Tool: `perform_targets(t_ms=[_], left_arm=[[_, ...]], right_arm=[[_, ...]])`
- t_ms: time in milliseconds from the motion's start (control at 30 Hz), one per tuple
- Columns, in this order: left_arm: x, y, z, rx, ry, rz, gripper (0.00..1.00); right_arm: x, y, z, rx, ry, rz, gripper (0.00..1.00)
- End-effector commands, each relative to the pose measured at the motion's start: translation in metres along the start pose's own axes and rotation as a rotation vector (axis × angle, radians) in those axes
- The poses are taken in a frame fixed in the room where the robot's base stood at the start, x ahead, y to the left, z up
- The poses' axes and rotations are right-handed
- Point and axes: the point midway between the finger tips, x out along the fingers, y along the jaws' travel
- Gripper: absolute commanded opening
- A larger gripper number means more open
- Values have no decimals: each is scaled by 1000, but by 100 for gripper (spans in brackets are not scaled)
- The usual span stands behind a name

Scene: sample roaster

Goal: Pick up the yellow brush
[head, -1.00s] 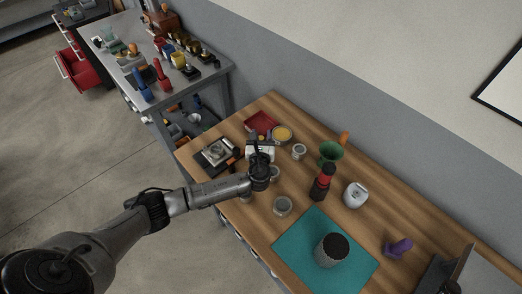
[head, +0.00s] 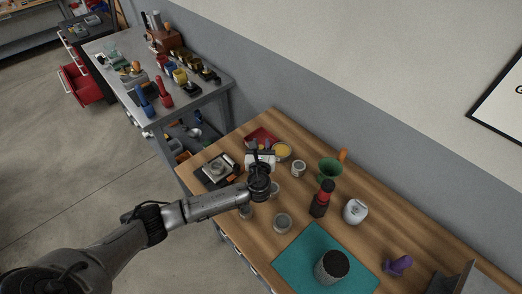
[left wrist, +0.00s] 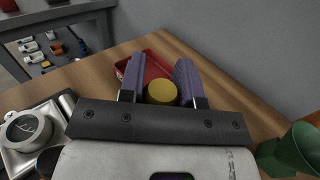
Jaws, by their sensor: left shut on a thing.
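My left gripper (head: 262,157) is over the far left part of the wooden table, by a red tray. In the left wrist view its two purple-grey fingers (left wrist: 156,68) are apart, with a round yellow end, the yellow brush (left wrist: 161,92), between them. The gripper is shut on it. Only this end shows; the rest of the brush is hidden, and in the head view the hand hides it. I cannot tell whether it touches the table. My right gripper is not in view.
The red tray (head: 260,134) and a yellow-topped tin (head: 283,150) are close by. A scale (head: 215,169) stands left; small cups, a green funnel (head: 329,171) and a red-and-black bottle (head: 321,200) stand right. A teal mat (head: 302,258) lies nearer. The wall runs behind.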

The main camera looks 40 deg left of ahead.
Motion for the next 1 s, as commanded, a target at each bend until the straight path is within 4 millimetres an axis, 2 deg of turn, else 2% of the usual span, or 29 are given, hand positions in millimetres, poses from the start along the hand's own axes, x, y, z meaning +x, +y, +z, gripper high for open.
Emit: perform_targets(t_ms=[33, 200, 500, 700, 1000], left_arm=[[-5, -13, 8, -7, 1, -4, 7], [-17, -46, 30, -6, 0, -3, 7], [-34, -91, 57, -4, 0, -2, 7], [-39, -105, 66, -3, -1, 0, 7], [-41, -110, 69, -1, 0, 0, 7]], right_arm=[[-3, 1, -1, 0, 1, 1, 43], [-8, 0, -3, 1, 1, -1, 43], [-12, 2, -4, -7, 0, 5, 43], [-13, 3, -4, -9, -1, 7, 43], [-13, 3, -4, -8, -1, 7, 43]])
